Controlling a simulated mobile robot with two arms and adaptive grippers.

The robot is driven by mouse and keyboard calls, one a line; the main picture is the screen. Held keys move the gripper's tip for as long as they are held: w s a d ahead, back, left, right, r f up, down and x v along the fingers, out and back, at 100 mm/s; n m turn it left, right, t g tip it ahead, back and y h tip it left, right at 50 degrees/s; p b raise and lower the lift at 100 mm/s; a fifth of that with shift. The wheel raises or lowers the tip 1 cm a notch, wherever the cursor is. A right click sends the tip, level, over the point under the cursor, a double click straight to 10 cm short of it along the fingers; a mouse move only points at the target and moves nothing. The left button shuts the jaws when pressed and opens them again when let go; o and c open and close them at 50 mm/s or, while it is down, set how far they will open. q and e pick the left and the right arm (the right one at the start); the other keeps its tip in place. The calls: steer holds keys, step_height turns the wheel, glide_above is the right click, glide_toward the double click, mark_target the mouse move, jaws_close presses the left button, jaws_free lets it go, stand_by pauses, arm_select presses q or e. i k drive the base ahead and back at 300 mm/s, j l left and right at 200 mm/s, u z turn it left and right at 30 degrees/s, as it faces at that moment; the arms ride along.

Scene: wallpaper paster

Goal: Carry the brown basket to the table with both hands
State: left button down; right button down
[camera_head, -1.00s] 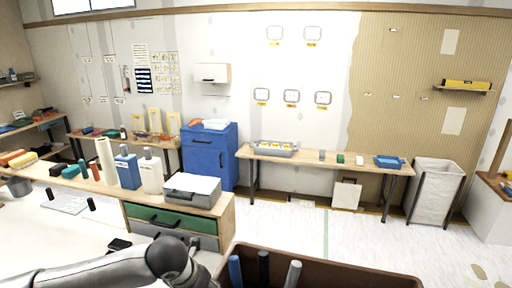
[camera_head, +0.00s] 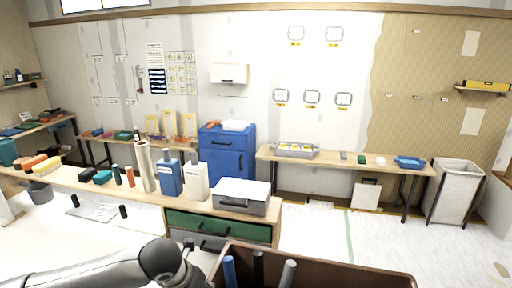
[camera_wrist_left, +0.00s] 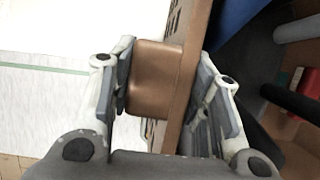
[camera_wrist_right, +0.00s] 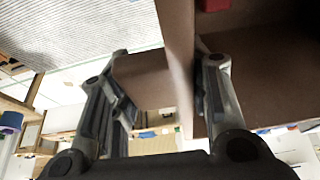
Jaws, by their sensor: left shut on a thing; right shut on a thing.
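The brown basket (camera_head: 330,262) is at the bottom of the head view, held up in front of me, with a blue roll (camera_head: 229,270), a black roll and a grey roll standing up out of it. In the left wrist view my left gripper (camera_wrist_left: 160,95) is shut on the basket's handle and wall (camera_wrist_left: 158,78). In the right wrist view my right gripper (camera_wrist_right: 160,90) is shut on the basket's other side (camera_wrist_right: 180,45). A long wooden table (camera_head: 345,164) stands along the back wall; a nearer wooden workbench (camera_head: 150,193) stands at the left.
The nearer bench holds a grey toolbox (camera_head: 242,196), bottles and rolls. A blue cabinet (camera_head: 227,150) stands behind it. The far table carries a grey tray (camera_head: 296,150) and a blue tray (camera_head: 410,162). A white bin (camera_head: 455,190) stands at right. The floor between is open.

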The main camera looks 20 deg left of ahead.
mark_target(36, 243)
steer(key=k+j, duration=0.1)
steer(key=j, duration=1.65)
steer(key=k+j, duration=0.1)
steer(key=j, duration=1.65)
steer(key=k+j, duration=0.1)
steer(key=j, duration=0.35)
steer(key=k+j, duration=0.15)
steer(key=j, duration=0.35)
steer(key=k+j, duration=0.1)
steer(key=j, duration=0.35)
steer(key=k+j, duration=0.15)
steer(key=j, duration=0.3)
steer(key=k+j+u, duration=0.1)
steer(key=j, duration=0.4)
steer(key=i+j, duration=0.15)
steer(key=j, duration=0.15)
steer(key=i, duration=1.25)
